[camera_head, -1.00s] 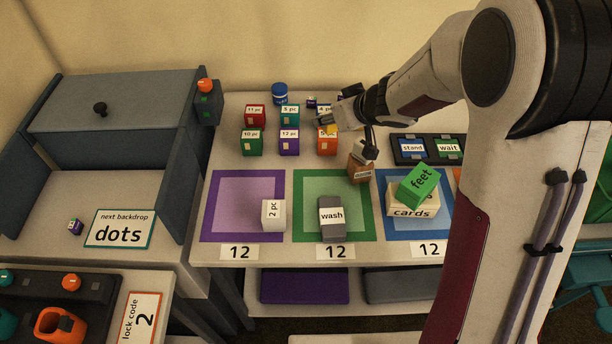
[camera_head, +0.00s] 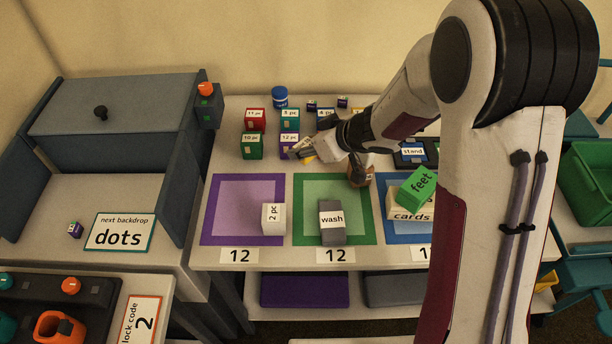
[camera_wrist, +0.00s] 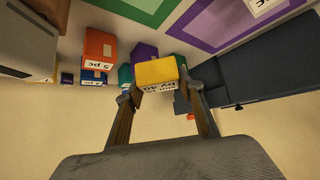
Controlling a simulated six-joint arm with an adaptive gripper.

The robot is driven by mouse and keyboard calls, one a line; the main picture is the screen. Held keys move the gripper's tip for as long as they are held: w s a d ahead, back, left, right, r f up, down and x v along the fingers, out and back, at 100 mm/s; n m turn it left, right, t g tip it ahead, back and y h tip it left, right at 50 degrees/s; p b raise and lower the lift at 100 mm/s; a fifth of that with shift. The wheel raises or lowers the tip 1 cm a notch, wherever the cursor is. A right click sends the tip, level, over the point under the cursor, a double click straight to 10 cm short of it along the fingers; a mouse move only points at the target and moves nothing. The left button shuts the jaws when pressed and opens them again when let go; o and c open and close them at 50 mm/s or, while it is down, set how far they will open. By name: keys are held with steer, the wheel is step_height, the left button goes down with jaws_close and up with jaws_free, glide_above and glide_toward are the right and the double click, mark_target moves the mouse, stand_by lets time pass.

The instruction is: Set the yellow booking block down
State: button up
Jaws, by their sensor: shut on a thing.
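The yellow booking block (camera_wrist: 157,72) is between the two fingertips in the wrist view, with a white printed label on one side. It also shows as a small yellow patch (camera_head: 309,159) under my gripper in the head view, mostly covered. My gripper (camera_head: 302,150) is shut on it, just right of the purple "12 pc" block (camera_head: 289,146). The fingers also show in the wrist view (camera_wrist: 158,94). I cannot tell whether the block touches the table.
Red (camera_head: 255,119), teal (camera_head: 290,119) and green (camera_head: 252,146) blocks stand nearby. The orange "5 pc" block (camera_wrist: 99,48) shows in the wrist view. A white "2 pc" block (camera_head: 273,218) and grey "wash" block (camera_head: 332,222) are on the front mats. The purple mat's (camera_head: 225,238) left part is clear.

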steer(key=shift+f, duration=3)
steer(key=shift+f, duration=1.9)
steer(key=shift+f, duration=0.1)
steer(key=o, duration=1.1)
steer(key=shift+s+d+r, duration=0.2)
steer(key=shift+r, duration=0.25)
steer(key=v, duration=1.1)
steer(key=shift+s+r, duration=0.1)
